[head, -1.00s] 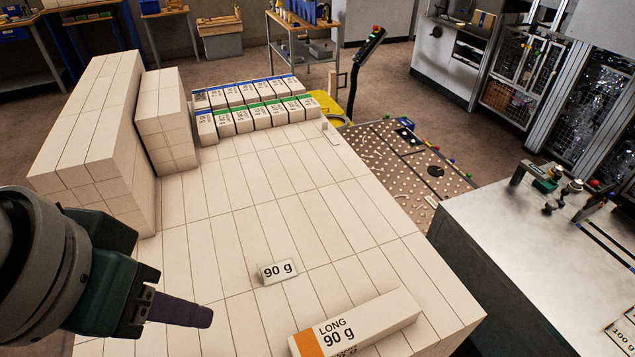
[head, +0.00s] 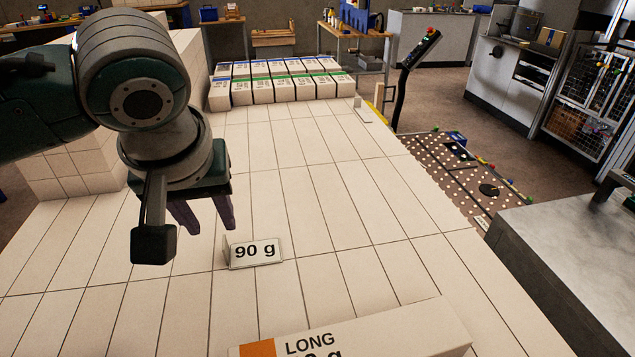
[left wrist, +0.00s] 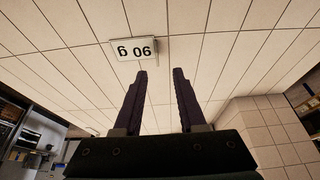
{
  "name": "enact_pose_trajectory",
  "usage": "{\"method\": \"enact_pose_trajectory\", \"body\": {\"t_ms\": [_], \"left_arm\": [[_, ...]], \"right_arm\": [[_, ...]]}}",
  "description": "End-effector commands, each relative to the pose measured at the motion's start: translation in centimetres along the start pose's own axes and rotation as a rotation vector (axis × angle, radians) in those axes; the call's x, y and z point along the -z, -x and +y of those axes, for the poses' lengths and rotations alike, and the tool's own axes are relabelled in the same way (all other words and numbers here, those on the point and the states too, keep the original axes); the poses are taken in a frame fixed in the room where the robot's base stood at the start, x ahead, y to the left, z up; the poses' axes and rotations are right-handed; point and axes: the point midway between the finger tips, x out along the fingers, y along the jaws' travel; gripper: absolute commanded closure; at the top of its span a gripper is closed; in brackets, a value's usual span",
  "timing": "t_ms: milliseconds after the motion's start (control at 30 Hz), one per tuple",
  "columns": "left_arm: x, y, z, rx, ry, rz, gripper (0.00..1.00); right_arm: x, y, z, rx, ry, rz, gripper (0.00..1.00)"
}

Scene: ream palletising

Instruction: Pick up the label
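The label (head: 255,252) is a small white tent card reading "90 g", standing on the top layer of white reams (head: 310,200). In the left wrist view the label (left wrist: 134,49) appears upside down, just beyond the fingertips and left of the gap. My left gripper (head: 208,229) points down, left of the label and apart from it. In the left wrist view its two dark fingers (left wrist: 160,72) are spread with nothing between them. My right gripper is not in view.
A ream with an orange end marked "LONG" (head: 370,335) lies at the front. Blue- and green-marked reams (head: 280,90) line the far edge. Taller ream stacks (head: 70,175) stand at the left, behind my arm. A metal table (head: 575,260) is at the right.

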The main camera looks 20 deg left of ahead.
Motion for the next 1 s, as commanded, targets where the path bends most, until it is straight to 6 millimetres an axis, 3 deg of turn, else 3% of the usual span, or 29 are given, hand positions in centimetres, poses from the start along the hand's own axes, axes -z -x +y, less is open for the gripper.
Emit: {"method": "enact_pose_trajectory", "body": {"t_ms": [400,700,1000], "left_arm": [[-0.4,-5.2,0.4,-0.001,-0.002,0.001,0.6],[-0.4,-5.7,0.4,-0.002,-0.004,0.002,0.6],[-0.4,-5.7,0.3,-0.002,-0.004,0.001,0.93]], "right_arm": [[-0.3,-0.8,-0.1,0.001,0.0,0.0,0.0],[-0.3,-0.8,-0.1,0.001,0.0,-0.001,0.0],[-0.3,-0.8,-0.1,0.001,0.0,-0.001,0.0]]}}
